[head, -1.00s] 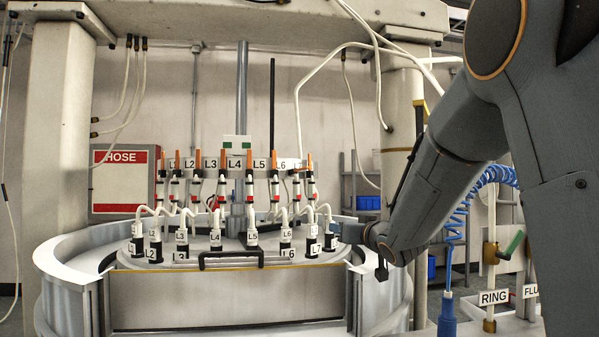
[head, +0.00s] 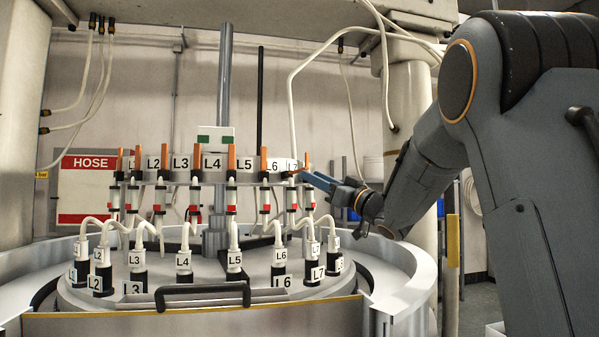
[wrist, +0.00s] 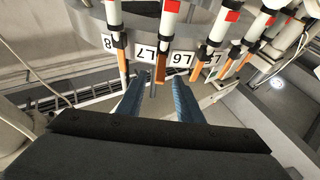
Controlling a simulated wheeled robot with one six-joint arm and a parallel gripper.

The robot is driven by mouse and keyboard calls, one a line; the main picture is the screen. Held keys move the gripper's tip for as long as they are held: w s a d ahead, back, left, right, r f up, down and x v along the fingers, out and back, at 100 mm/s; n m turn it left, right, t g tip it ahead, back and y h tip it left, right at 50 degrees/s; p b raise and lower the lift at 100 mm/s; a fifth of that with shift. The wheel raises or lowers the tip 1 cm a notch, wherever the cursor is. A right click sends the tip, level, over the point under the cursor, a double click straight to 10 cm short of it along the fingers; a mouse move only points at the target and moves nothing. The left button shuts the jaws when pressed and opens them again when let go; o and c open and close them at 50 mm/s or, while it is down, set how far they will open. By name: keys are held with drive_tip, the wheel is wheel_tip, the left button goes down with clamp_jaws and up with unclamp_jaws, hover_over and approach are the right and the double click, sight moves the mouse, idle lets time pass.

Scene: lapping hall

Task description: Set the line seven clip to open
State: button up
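The line seven clip (wrist: 160,68) has an orange lever beside the L7 label (wrist: 147,54) on the grey ring. In the wrist view its lever lies between the tips of my gripper's two blue fingers (wrist: 160,80). The fingers are apart, and I see no clear contact. In the head view my gripper (head: 306,174) reaches in from the right at lever height, beside the L7 label (head: 292,165). There the clip's lever is partly hidden and its angle is hard to tell.
The line six lever (wrist: 195,74) and line eight lever (wrist: 124,82) stand close on either side. Below the ring, several white hoses enter black-based fittings on the round table (head: 210,268). A black handle (head: 203,290) is at the front. A HOSE sign (head: 88,186) hangs behind.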

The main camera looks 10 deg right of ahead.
sight(298, 171)
drive_tip(key=p+x, duration=0.2)
drive_tip(key=x, duration=0.4)
drive_tip(key=shift+w+a, duration=0.2)
clamp_jaws()
